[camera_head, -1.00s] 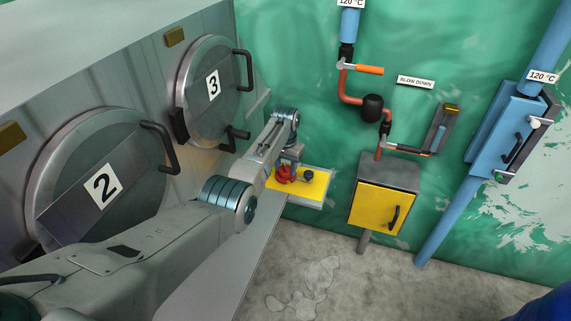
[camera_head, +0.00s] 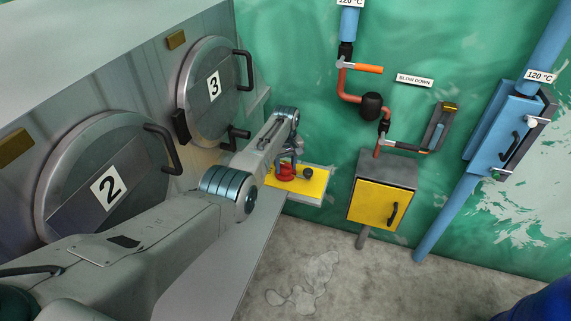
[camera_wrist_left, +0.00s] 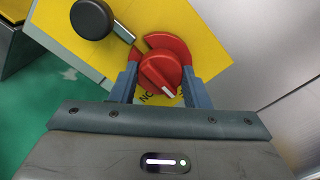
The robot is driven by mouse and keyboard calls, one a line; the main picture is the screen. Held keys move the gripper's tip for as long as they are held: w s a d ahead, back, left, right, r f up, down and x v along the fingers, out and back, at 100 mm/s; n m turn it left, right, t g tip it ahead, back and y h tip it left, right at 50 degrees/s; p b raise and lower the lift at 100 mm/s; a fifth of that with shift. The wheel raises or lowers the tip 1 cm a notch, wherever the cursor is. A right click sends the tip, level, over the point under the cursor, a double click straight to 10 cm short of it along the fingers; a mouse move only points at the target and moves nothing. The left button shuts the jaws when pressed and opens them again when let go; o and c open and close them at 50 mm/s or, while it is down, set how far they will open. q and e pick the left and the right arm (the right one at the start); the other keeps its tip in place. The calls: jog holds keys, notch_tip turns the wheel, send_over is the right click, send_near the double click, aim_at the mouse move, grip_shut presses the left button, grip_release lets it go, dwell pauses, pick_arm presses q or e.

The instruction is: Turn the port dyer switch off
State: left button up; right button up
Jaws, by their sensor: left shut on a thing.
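In the head view the red switch (camera_head: 285,173) sits just below my left gripper (camera_head: 288,163). In the left wrist view the red knob (camera_wrist_left: 160,68) lies between the two fingers of my left gripper (camera_wrist_left: 160,80), which is shut on it. A white mark on the knob points to the lower right. Black lettering below it is partly hidden by the knob and gripper. My right gripper is not in view.
A black round knob (camera_wrist_left: 92,18) stands on the same plate, close to the switch. Drum doors 3 (camera_head: 209,90) and 2 (camera_head: 105,180) are at left. A yellow-doored box (camera_head: 378,205) stands right of the plate.

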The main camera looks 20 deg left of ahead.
aim_at(286, 164)
pick_arm(q)
jog(key=shift+w+r+n, duration=0.15)
jog(key=shift+n, duration=0.35)
jog(key=o, duration=1)
jog(key=shift+r, duration=0.4)
notch_tip(286, 164, up, 10)
jog(key=shift+f+b, duration=0.1)
jog(key=shift+b, duration=0.55)
